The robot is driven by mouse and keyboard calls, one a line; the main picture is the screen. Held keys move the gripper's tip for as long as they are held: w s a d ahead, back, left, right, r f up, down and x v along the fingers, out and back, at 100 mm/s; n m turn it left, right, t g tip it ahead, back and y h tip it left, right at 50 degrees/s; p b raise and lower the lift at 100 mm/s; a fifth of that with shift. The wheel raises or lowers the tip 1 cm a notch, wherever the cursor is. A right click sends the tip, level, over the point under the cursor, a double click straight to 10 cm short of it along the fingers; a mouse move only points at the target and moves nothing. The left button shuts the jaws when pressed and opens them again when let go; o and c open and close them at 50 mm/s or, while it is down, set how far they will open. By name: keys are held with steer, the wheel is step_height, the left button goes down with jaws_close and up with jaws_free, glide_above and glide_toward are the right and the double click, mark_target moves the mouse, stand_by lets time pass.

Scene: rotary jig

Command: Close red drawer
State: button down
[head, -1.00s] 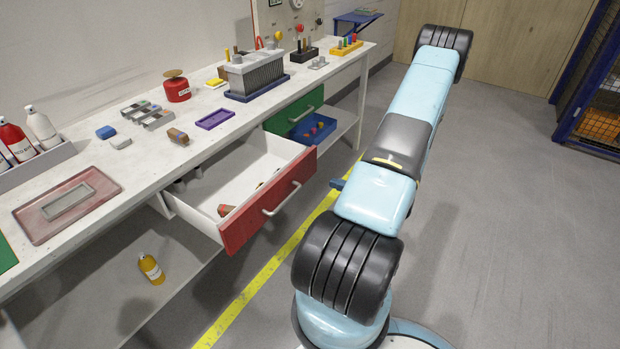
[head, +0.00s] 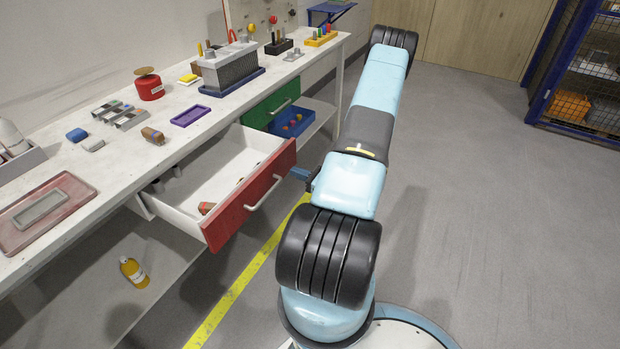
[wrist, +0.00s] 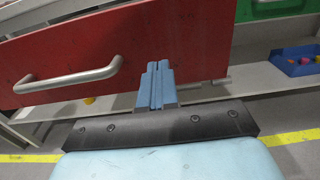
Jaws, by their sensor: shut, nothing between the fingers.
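The red drawer (head: 249,195) stands pulled well out from under the workbench, with its white inside and a few small items showing in the head view. Its red front and grey bar handle (wrist: 70,78) fill much of the wrist view. My gripper (wrist: 158,68) is shut and empty, with its blue fingers pointing at the red front to the right of the handle. In the head view the gripper (head: 300,174) is partly hidden by my arm, near the right end of the drawer front. I cannot tell whether the fingertips touch the front.
A green drawer (head: 270,110) sits farther along the bench, with a blue bin (head: 292,122) on the shelf beside it. The benchtop (head: 130,165) holds a tray, blocks and tools. The floor to the right is clear.

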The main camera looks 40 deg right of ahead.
mark_target(283, 167)
steer(key=shift+x, duration=1.7)
steer(key=shift+w+d, duration=0.1)
